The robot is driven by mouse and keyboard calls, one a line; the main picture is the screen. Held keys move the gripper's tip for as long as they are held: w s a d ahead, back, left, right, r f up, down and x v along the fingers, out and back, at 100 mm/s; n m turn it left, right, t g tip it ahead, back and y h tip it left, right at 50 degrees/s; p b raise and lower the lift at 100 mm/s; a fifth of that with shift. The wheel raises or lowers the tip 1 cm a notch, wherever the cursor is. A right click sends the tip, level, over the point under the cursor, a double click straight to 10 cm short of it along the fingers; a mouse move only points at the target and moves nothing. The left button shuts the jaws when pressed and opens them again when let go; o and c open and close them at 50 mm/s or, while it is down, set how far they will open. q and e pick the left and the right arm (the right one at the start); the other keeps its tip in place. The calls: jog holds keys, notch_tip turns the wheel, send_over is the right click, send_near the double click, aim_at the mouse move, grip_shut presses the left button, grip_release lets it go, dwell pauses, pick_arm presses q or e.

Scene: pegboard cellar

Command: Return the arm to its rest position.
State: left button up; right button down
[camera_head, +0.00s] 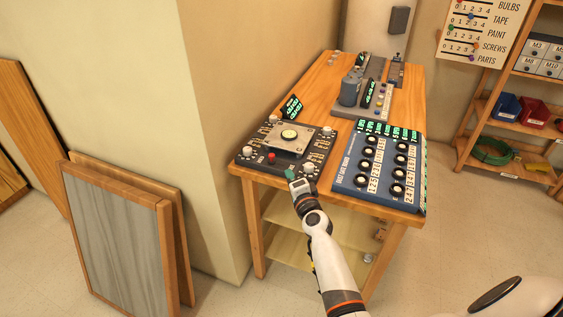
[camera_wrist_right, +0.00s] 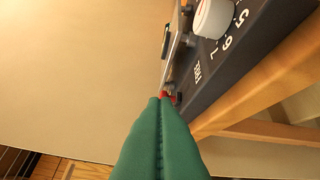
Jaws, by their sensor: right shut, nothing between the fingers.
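My right arm reaches from the bottom of the head view to the wooden table's front edge. Its gripper (camera_head: 289,174) is at the near edge of a dark control box (camera_head: 243,155) with white knobs, a red button (camera_head: 271,157) and a metal plate with a round lit button. In the wrist view the green fingers (camera_wrist_right: 160,102) are pressed together with nothing between them. A bit of red shows just beyond their tips, beside the dark box (camera_wrist_right: 265,45); I cannot tell whether they touch. My left gripper is not in view.
A blue panel (camera_head: 345,185) with several dials lies right of the gripper on the table (camera_head: 315,88). A grey device (camera_head: 350,92) stands farther back. Framed boards (camera_head: 120,240) lean on the wall at left. A shelf (camera_head: 505,128) with bins stands at right.

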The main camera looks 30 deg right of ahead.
jog(key=s+a+f+n+g+y, duration=0.1)
jog(key=s+a+f+n+g, duration=0.25)
jog(key=s+f, duration=0.55)
jog(key=s+a+f+n+g+y, duration=0.1)
jog(key=s+a+f+n+g, duration=0.25)
jog(key=f, duration=0.95)
jog(key=s+a+f+n+g+y, duration=0.15)
jog(key=s+f+n, duration=0.25)
jog(key=s+f, duration=0.65)
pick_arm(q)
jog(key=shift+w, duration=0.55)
pick_arm(e)
jog(key=s+f+n+g, duration=0.2)
jog(key=s+f+n, duration=0.1)
jog(key=s, duration=0.7)
jog(key=s+f+n+g, duration=0.3)
jog(key=s+f, duration=0.3)
jog(key=s, duration=0.5)
jog(key=s+f+n+g+h, duration=0.1)
jog(key=s+f, duration=0.4)
jog(key=s, duration=0.5)
jog(key=shift+s+n+g, duration=0.15)
jog(key=shift+n+g, duration=0.7)
jog(key=shift+n, duration=0.05)
jog(key=shift+a+f, duration=0.1)
